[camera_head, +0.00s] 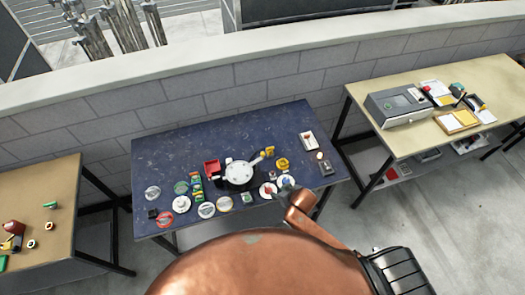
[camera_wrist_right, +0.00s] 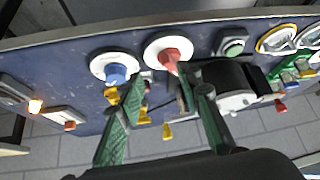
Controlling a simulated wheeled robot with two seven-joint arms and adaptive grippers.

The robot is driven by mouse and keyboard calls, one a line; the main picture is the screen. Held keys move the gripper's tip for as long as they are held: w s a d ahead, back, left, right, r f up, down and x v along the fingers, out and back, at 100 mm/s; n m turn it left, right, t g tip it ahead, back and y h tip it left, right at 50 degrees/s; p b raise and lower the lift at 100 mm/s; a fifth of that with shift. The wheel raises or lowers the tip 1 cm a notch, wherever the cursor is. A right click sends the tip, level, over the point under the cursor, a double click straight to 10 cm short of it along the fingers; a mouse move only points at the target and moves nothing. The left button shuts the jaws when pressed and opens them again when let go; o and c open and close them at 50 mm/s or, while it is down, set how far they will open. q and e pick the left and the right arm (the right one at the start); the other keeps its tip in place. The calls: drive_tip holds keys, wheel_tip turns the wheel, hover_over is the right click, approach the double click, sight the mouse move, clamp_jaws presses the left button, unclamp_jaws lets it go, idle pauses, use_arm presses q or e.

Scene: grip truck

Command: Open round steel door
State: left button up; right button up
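A pale round disc on a black round body (camera_head: 240,172), perhaps the round steel door, sits mid-table on the dark blue table (camera_head: 170,150). In the right wrist view its black and pale body (camera_wrist_right: 232,85) is just right of my fingers. My right gripper (camera_head: 288,191) is small and partly hidden by its wrist in the head view. In the wrist view (camera_wrist_right: 162,88) its two green-padded fingers are apart, with nothing seen held between them. A red knob on a white disc (camera_wrist_right: 170,54) and a blue knob (camera_wrist_right: 116,73) lie beyond the fingertips. My left gripper is not in view.
Several switches and dials crowd the table front, with a red box (camera_head: 211,167) and a yellow part (camera_head: 282,164) near the disc. A tan table with a grey device (camera_head: 398,106) stands right, a brown table (camera_head: 60,195) left. A block wall runs behind.

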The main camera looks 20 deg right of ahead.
drive_tip(key=w+a+r+n+t+y+p, duration=0.1)
drive_tip(key=w+a+r, duration=0.3)
drive_tip(key=w, duration=0.5)
approach(263, 154)
drive_tip(key=d+x, duration=0.1)
drive_tip(key=x, duration=0.2)
drive_tip(key=shift+t, duration=0.4)
drive_tip(key=shift+a+p+x, duration=0.25)
drive_tip(key=shift+p+x, duration=0.05)
drive_tip(key=shift+x, duration=1.7)
drive_tip(key=shift+a+p+x, duration=0.2)
drive_tip(key=shift+p+x, duration=0.05)
drive_tip(key=shift+x, duration=1.75)
drive_tip(key=shift+s, duration=0.15)
drive_tip(key=shift+c, duration=0.7)
clamp_jaws()
